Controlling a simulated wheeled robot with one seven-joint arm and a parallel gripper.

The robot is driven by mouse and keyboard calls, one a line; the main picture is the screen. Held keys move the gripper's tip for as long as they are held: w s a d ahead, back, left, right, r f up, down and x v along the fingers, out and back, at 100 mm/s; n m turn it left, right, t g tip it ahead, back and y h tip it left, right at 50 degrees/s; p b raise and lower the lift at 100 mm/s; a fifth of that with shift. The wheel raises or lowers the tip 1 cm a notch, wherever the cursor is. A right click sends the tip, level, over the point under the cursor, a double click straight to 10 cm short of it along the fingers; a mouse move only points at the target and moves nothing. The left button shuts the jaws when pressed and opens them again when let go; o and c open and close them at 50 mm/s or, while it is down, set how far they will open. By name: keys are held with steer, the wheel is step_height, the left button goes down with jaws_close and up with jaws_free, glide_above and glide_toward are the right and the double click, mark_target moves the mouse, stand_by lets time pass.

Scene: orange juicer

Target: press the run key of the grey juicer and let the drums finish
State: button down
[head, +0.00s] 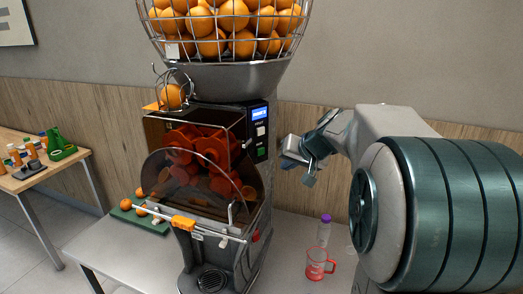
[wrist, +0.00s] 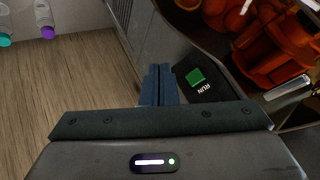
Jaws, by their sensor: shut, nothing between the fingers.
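The grey juicer (head: 235,90) stands on the table, with orange-red drums (head: 200,150) behind a clear cover. Its side panel (head: 259,130) has a lit blue screen (head: 260,114) and keys below it. The green run key (wrist: 196,77), marked RUN, shows in the wrist view just right of my fingertips; it also shows in the head view (head: 261,151). My gripper (head: 290,158) is shut and empty, a little right of the panel. In the wrist view my shut fingers (wrist: 159,82) lie left of the key, and I cannot tell whether they touch the panel.
A wire basket of oranges (head: 225,25) tops the juicer. A red jug (head: 318,264) and a purple-capped bottle (head: 324,230) stand right of it. A green board (head: 140,214) with oranges lies at left. A side table (head: 40,174) holds small bottles.

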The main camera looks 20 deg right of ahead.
mark_target(260, 151)
steer(key=w+a+p, duration=0.2)
steer(key=w+a, duration=0.1)
steer(key=w, duration=0.3)
steer(key=shift+w, duration=0.15)
steer(key=shift+w, duration=0.15)
stand_by(1.8)
steer(key=shift+w+a, duration=0.15)
steer(key=shift+w, duration=0.1)
steer(key=shift+w+a, duration=0.2)
steer(key=shift+w, duration=0.2)
stand_by(0.7)
steer(key=shift+s+d, duration=0.1)
stand_by(0.3)
steer(key=shift+s+d+b, duration=0.3)
steer(key=shift+s+b, duration=0.35)
steer(key=shift+s, duration=0.05)
